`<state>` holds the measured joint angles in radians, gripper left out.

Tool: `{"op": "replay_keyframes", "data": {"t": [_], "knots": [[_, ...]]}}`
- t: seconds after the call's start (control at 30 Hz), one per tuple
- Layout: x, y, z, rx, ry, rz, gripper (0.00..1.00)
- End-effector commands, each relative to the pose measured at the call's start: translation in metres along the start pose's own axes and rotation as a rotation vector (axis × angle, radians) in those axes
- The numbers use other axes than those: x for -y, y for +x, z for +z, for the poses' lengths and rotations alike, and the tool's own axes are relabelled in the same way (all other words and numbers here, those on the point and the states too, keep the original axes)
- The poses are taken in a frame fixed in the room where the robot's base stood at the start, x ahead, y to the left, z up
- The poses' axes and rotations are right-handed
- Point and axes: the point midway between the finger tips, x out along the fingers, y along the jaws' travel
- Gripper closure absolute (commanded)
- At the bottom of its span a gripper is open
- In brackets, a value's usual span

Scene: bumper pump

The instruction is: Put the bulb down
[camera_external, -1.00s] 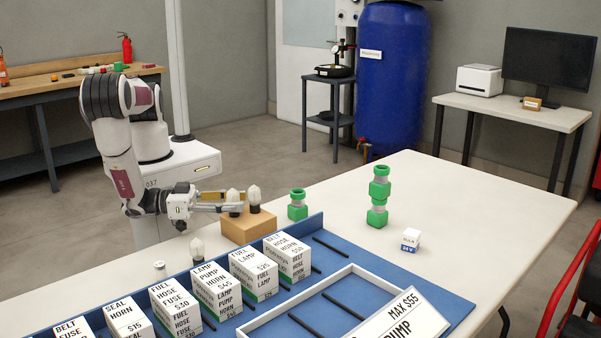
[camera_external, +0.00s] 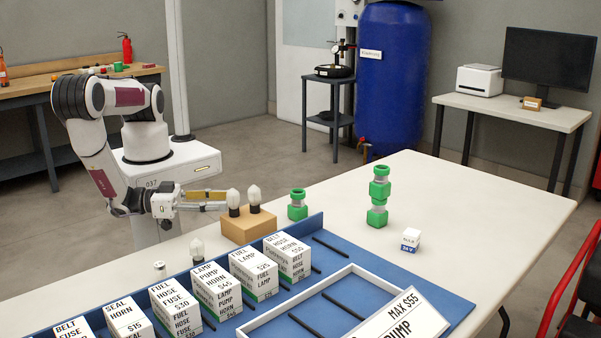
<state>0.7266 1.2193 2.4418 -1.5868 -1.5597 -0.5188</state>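Two bulbs with white glass and dark bases stand upright side by side on the tan wooden block (camera_external: 246,230): a left bulb (camera_external: 233,199) and a right bulb (camera_external: 254,196). A third bulb (camera_external: 197,249) stands on the white table in front of the block. My gripper (camera_external: 223,206) is at the left of the block, fingers pointing right. Its fingertips are close beside the left bulb's base, and it looks open and empty. Whether the tips still touch the bulb is too small to tell.
Labelled boxes (camera_external: 254,270) stand in a row on the blue board (camera_external: 448,290) in front. Green-capped parts (camera_external: 297,204) and a taller green stack (camera_external: 378,196) stand right of the block. The table's right side is mostly clear.

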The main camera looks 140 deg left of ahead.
Motion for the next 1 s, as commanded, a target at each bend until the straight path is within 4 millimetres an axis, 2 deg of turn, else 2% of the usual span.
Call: {"op": "replay_keyframes", "data": {"t": [1.0], "knots": [[-0.001, -0.072, 0.000, 0.000, -0.001, 0.002, 0.61]]}}
